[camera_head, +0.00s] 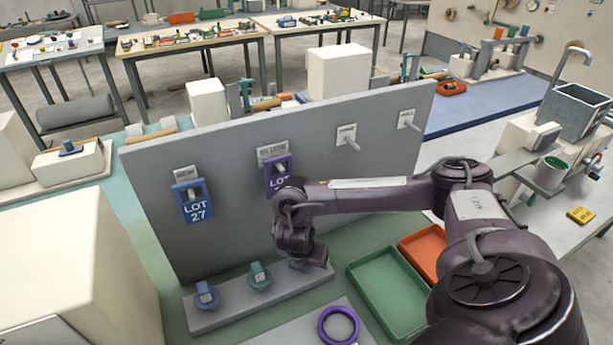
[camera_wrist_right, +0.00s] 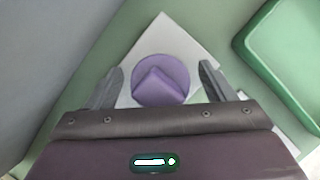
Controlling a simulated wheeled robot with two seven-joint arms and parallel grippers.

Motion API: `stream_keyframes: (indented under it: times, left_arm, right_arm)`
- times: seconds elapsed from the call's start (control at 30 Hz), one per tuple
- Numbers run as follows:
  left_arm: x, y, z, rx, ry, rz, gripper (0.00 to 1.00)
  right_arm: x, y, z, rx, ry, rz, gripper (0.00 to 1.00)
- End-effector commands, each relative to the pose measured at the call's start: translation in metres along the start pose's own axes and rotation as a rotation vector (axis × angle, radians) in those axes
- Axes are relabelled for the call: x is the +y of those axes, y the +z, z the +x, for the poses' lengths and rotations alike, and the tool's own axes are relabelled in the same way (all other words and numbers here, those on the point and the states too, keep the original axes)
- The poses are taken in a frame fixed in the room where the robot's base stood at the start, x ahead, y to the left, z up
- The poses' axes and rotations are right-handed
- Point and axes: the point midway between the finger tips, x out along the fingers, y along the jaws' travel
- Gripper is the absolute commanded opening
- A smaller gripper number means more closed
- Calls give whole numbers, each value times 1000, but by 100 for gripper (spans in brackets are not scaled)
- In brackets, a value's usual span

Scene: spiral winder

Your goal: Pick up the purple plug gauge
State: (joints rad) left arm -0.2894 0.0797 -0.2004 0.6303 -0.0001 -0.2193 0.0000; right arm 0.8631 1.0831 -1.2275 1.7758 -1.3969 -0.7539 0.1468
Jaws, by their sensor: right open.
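The purple plug gauge (camera_wrist_right: 160,80) shows in the right wrist view as a round purple disc with a raised wedge-shaped handle, on a pale surface. My right gripper (camera_wrist_right: 161,72) is open, with one finger on either side of the gauge and visible gaps to both. In the head view my right gripper (camera_head: 306,264) points down at the right end of the grey rack (camera_head: 235,314). It hides the purple gauge there. A blue plug gauge (camera_head: 206,294) and a teal one (camera_head: 259,275) stand on the same rack. My left gripper is not in view.
A grey upright board (camera_head: 230,240) with pegs, a blue LOT 27 tag (camera_head: 193,203) and a purple tag (camera_head: 277,176) stands behind the rack. A green tray (camera_head: 372,268) and an orange tray (camera_head: 415,246) lie right. A purple ring (camera_head: 323,330) lies in front.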

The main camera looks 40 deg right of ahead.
Motion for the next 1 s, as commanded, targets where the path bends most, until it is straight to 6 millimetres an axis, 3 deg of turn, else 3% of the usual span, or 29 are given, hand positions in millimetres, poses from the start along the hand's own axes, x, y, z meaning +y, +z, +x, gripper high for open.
stream_keyframes:
  times: [0.17,0.57,0.83,1.0]
  left_arm:
    - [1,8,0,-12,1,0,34]
    - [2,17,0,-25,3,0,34]
    - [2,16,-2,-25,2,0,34]
    - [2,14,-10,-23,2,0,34]
  right_arm:
    - [0,0,0,0,0,0,76]
    - [0,0,0,0,0,1,26]
    - [0,2,-4,0,1,1,26]
    - [1,13,-29,-3,4,1,26]
